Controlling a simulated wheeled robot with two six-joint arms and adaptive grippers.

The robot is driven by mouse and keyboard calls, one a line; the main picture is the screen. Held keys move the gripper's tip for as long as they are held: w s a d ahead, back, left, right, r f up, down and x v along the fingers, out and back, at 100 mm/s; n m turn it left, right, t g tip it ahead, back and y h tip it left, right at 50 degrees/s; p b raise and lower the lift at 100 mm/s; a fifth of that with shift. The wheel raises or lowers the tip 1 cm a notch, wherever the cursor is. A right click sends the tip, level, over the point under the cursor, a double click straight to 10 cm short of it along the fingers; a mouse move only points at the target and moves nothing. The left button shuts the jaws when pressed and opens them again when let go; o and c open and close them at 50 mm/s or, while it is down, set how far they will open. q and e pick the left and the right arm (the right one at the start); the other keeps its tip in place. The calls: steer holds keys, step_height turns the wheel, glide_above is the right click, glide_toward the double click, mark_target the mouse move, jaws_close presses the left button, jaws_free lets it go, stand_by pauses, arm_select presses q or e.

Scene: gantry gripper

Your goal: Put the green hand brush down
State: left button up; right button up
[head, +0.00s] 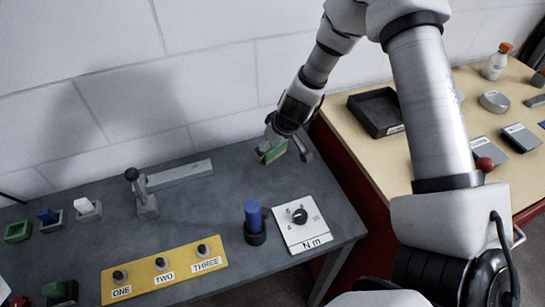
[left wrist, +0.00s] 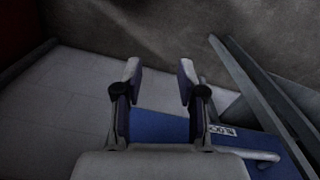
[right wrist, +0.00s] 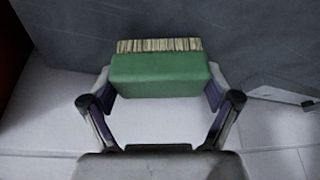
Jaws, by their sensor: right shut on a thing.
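The green hand brush (head: 274,153) is at the back right of the grey table, near the wall. In the right wrist view the brush (right wrist: 160,76) shows a green block with pale bristles along its far side. My right gripper (head: 268,147) is shut on it, one finger at each end of the block. I cannot tell whether the brush touches the table top. My left gripper (left wrist: 160,82) shows only in its wrist view, open and empty, its fingers apart.
A blue cylinder in a dark holder (head: 255,223), a white dial plate (head: 302,226) and a yellow button panel (head: 164,270) stand nearer. A lever (head: 144,194) is left. Bare table lies between.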

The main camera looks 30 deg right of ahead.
steer(key=shift+f, duration=0.85)
steer(key=shift+s+a+r, duration=0.1)
steer(key=shift+r, duration=0.2)
steer(key=shift+f, duration=0.3)
arm_select(q)
steer(key=shift+s+f, duration=0.1)
steer(key=shift+f, duration=0.6)
arm_select(e)
steer(key=o, duration=1.1)
steer(key=shift+r, duration=0.1)
arm_select(q)
step_height(320, 180, up, 9)
steer(key=p, duration=0.9)
steer(key=shift+r, duration=0.15)
arm_select(e)
steer(key=v, duration=1.2)
steer(key=shift+r, duration=0.15)
